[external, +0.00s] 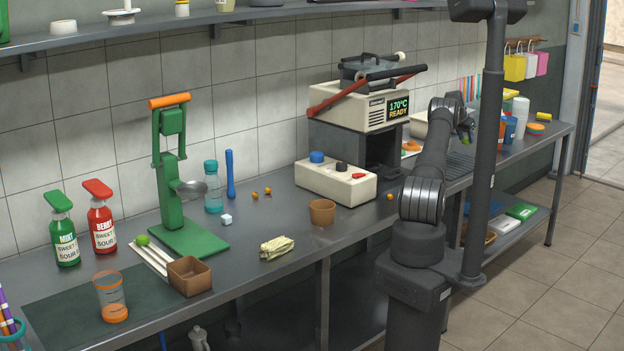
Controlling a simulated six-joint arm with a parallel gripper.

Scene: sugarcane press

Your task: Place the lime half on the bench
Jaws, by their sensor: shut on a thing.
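My gripper (464,129) is raised at the right of the bench, in front of the snack machine's side, and partly hidden by my own arm. It is shut on a small green piece that looks like the lime half (470,124), held above the bench top. Its cut face cannot be made out. Another small green lime piece (142,240) sits on the white slatted rack (152,257) at the left. The grey metal bench (345,225) runs along the tiled wall.
A green hand press (172,180), syrup bottles (102,228), a brown square bowl (190,275) and a glass (111,297) stand at the left. A hot press (360,110), a white control box (335,181) and a brown cup (322,211) stand mid-bench. Bare bench lies around the crumpled cloth (276,247).

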